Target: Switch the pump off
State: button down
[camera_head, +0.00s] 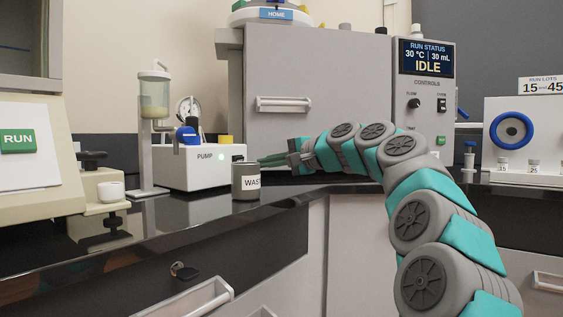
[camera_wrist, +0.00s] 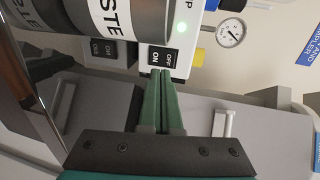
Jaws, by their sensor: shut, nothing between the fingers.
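The white pump (camera_head: 200,166), labelled PUMP, stands on the dark counter with its green light lit. The wrist view shows the same green light (camera_wrist: 182,28) and a black rocker switch (camera_wrist: 160,58) marked ON and OFF. I cannot tell which side of the rocker is pressed. My gripper (camera_head: 262,160) reaches in from the right towards the pump's right end. In the wrist view my gripper (camera_wrist: 162,74) has its green fingers together and empty, tips just by the switch's lower edge. I cannot tell whether they touch it.
A grey WASTE container (camera_head: 246,184) stands in front of the pump's right end, close to my fingers. A gauge (camera_wrist: 229,36) stands by the pump. A grey cabinet (camera_head: 318,90) with its display reading IDLE is behind.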

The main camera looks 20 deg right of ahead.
aim_at(239, 159)
jog(key=x, duration=0.4)
jog(key=r+x, duration=0.1)
jog(key=x, duration=0.1)
jog(key=shift+w+a+r, duration=0.1)
dwell(0.3)
jog(key=shift+w+a+r+p, duration=0.15)
jog(key=shift+r+p, duration=0.25)
jog(key=shift+p, duration=0.7)
jog(key=shift+w+f+g, duration=0.1)
jog(key=shift+f+g, duration=0.2)
